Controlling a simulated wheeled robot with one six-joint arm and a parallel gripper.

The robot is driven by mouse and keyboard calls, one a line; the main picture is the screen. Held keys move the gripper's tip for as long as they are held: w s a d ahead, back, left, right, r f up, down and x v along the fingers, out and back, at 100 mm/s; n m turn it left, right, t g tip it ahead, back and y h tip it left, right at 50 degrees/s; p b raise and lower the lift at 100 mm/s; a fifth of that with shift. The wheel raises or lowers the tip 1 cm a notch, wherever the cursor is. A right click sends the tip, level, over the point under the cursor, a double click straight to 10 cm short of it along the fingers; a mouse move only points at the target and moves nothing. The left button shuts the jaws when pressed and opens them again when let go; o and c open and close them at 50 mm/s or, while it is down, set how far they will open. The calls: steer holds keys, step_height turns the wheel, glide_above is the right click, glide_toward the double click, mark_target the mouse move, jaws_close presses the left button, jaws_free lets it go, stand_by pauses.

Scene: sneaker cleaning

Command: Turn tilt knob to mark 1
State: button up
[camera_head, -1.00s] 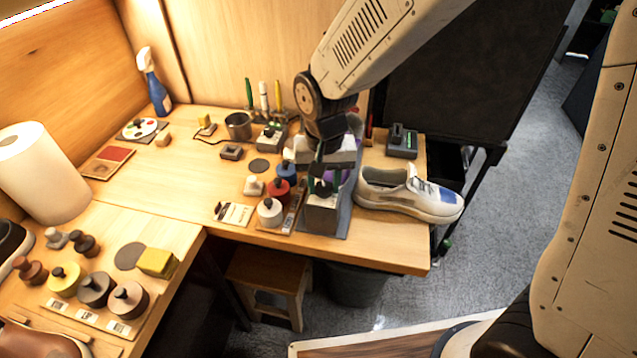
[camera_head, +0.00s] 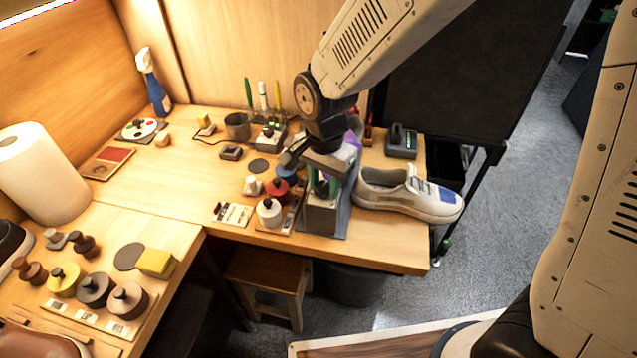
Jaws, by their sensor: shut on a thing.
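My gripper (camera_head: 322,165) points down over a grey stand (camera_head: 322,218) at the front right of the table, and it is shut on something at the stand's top. I take this to be the tilt knob, but the gripper's body hides it, along with any marks. Green and purple parts show at the stand, partly covered by the gripper. A white and grey sneaker (camera_head: 408,194) with a blue patch lies just right of the stand, apart from my gripper.
Red (camera_head: 278,190), blue and white knobbed pots stand close left of the stand. A dark device (camera_head: 402,142) sits behind the sneaker. A spray bottle (camera_head: 153,82) and paper roll (camera_head: 38,172) stand farther left. The table's middle left is mostly clear.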

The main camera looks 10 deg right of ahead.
steer(key=shift+w+a+r, duration=0.1)
steer(key=shift+w+a, duration=0.05)
steer(key=shift+a, duration=0.05)
steer(key=m, duration=0.4)
steer(key=o, duration=0.7)
steer(key=shift+a, duration=0.1)
steer(key=shift+o, duration=0.2)
steer(key=shift+r, duration=2.4)
